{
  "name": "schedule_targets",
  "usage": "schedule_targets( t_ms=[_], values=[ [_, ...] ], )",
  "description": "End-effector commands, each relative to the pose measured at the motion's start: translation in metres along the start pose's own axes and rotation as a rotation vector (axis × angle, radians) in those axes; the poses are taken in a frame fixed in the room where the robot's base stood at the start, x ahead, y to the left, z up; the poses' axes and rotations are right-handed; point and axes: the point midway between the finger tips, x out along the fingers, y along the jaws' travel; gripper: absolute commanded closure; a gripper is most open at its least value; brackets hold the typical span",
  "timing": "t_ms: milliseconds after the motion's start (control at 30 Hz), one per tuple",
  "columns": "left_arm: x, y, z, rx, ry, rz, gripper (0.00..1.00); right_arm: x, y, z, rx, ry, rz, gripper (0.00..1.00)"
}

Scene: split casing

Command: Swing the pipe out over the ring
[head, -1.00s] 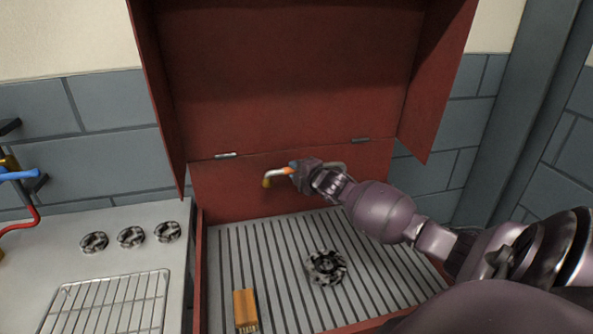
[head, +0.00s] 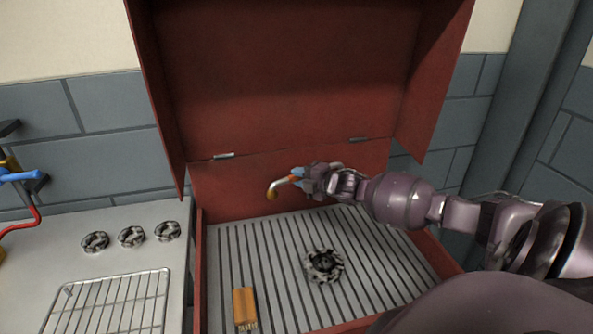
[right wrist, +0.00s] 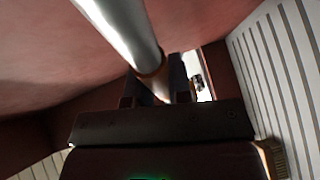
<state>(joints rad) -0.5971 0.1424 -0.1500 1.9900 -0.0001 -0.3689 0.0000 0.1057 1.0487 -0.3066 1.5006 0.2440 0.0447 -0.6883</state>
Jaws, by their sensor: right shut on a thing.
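The pipe (head: 283,183) is a thin silver tube with a brass-coloured tip, in front of the red back panel of the open casing. Its tip points left and toward me. My right gripper (head: 300,178) is shut on the pipe and hides its rear part. In the right wrist view the silver pipe (right wrist: 125,35) runs down between the dark fingers (right wrist: 160,92). The ring (head: 324,265), a worn black and grey burner, sits on the slatted bed, nearer to me and right of the pipe's tip. My left gripper is not in view.
The red lid (head: 280,75) stands open above two hinges. A wooden brush (head: 244,307) lies on the slatted bed (head: 270,265) at front left. A steel top with several burners and a wire rack (head: 115,303) is at left. The bed around the ring is clear.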

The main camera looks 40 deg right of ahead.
Motion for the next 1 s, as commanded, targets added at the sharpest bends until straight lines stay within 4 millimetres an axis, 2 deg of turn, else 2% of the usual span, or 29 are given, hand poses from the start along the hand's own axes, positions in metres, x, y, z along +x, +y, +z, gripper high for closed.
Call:
schedule_targets(
  t_ms=[267,600,1000],
  values=[
    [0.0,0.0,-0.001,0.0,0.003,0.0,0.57,-0.036,-0.009,-0.007,-0.049,0.238,-0.025,1.0],
    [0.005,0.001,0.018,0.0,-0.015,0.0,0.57,-0.08,-0.019,-0.007,-0.099,0.53,-0.048,1.0],
    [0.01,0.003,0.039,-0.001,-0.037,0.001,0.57,-0.11,-0.023,0.0,-0.135,0.739,-0.061,1.0]
  ],
)
